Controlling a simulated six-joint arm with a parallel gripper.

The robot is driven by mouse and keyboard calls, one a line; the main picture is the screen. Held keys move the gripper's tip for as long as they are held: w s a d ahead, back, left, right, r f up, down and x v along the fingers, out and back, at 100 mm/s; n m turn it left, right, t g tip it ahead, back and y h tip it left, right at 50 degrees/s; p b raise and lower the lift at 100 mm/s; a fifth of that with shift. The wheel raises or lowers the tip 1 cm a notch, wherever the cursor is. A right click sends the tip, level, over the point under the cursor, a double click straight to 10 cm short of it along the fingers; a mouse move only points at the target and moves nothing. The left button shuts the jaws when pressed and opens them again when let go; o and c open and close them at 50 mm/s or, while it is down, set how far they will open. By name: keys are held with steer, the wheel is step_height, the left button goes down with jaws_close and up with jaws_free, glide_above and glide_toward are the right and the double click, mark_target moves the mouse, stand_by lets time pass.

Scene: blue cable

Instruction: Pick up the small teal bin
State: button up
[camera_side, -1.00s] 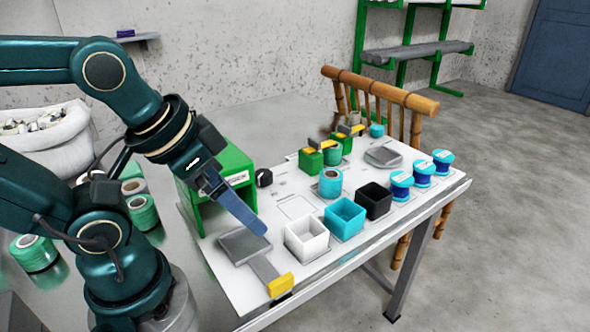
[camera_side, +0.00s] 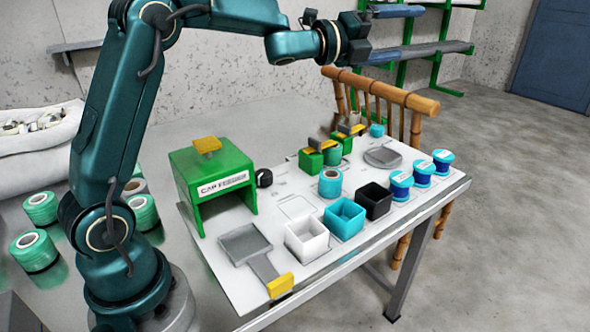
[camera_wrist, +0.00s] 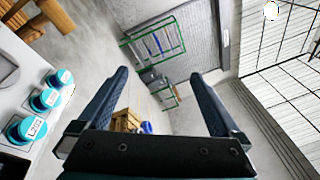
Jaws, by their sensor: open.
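The small teal bin (camera_side: 344,221) is an open-topped square box. It stands upright on the white table between a white bin (camera_side: 306,240) and a black bin (camera_side: 374,201) in the side view. Its inside looks empty. My gripper (camera_side: 422,30) is high up beyond the back of the table, above and to the right of the bin, well apart from it. Its two blue fingers are spread in the wrist view (camera_wrist: 158,74), with nothing between them. The teal bin does not show in the wrist view.
Blue-and-teal spools (camera_side: 422,174) stand along the right edge of the table (camera_side: 262,290). A green box-like stand (camera_side: 212,180) and a grey scoop-like tray (camera_side: 245,243) are at the left. A bamboo chair (camera_side: 385,93) stands behind. Green holders (camera_side: 312,160) sit at the back.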

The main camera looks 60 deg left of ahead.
step_height(320, 180, down, 5)
steer(key=w+d+m+g+h, duration=0.2)
steer(key=m+h, duration=0.3)
steer(key=m, duration=0.3)
steer(key=m+g+h, duration=0.4)
steer(key=m+g, duration=1.1)
steer(key=m, duration=0.4)
glide_toward(354, 223)
steer(key=x, duration=0.3)
steer(key=shift+w+d+f, duration=0.2)
steer(key=shift+w+d, duration=0.05)
steer(key=shift+w, duration=0.15)
steer(key=shift+a+f, duration=0.25)
steer(key=shift+f, duration=0.05)
steer(key=shift+x, duration=3.7)
steer(key=c, duration=1.3)
steer(key=shift+r, duration=0.15)
